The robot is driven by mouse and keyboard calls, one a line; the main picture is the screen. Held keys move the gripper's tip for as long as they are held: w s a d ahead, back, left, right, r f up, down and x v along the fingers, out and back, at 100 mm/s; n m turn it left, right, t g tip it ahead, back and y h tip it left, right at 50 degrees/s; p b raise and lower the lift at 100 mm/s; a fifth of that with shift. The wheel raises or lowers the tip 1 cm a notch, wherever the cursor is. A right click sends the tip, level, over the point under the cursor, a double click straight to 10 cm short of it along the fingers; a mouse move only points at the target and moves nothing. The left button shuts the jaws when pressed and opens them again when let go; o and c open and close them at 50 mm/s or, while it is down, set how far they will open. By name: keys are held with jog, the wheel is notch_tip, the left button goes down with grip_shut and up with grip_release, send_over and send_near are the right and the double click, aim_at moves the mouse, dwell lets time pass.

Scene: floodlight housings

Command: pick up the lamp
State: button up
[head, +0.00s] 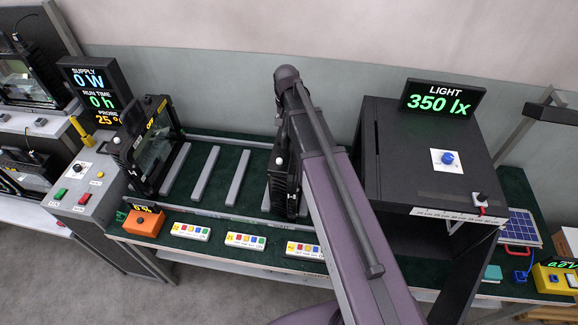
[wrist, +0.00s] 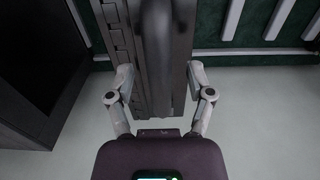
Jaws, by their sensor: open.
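A black floodlight lamp (head: 283,178) stands upright on the green bench mat, partly hidden behind my arm in the head view. In the wrist view the lamp (wrist: 150,45) fills the upper middle, with its ribbed back and a dark handle-like bar. My gripper (wrist: 161,78) is open, with one finger on each side of the lamp. I cannot tell whether the fingers touch it. In the head view my gripper is hidden by my arm. A second black floodlight (head: 150,145) with a glass front and a yellow sign stands at the left of the mat.
Pale rails (head: 205,174) lie between the two floodlights. A tall black cabinet (head: 425,150) with a "350 lx" display (head: 441,102) stands close on the right. An orange box (head: 144,223) and several button strips (head: 190,231) line the front edge.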

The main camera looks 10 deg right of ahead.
jog(key=shift+c, duration=0.2)
grip_shut()
jog(key=shift+w+r, duration=0.1)
jog(key=shift+r, duration=0.05)
dwell(0.4)
jog(key=shift+r+p, duration=0.15)
jog(key=shift+p, duration=0.25)
notch_tip(320, 180, up, 9)
jog(key=p, duration=0.9)
jog(key=shift+r, duration=0.1)
jog(key=shift+r, duration=0.2)
dwell(0.7)
